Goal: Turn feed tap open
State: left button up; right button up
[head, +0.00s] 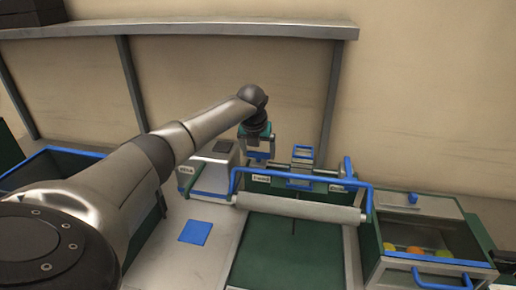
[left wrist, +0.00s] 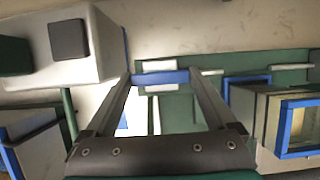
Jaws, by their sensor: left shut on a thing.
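My left gripper (head: 260,146) reaches over the back of the green station from the left. It is shut on a blue tap handle (left wrist: 160,78), a short bar held between the fingertips in the left wrist view. The handle (head: 261,155) is small and partly covered by the gripper in the head view. A small label that I cannot read surely sits below it. A second blue-topped fitting (head: 303,153) stands just to the right, apart from the gripper. My right gripper is not in view.
A grey box (head: 218,158) stands left of the gripper. A pale roller (head: 300,208) under a blue frame crosses the green bed in front. A blue-edged bin (head: 480,265) with several fruits stands at right. A blue square (head: 195,232) lies on the bench.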

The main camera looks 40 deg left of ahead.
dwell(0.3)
pick_arm(q)
jog(key=o, duration=1.1)
jog(key=shift+c, duration=0.2)
jog(key=shift+r, duration=0.1)
jog(key=v, duration=1.5)
jog(key=shift+s, duration=0.1)
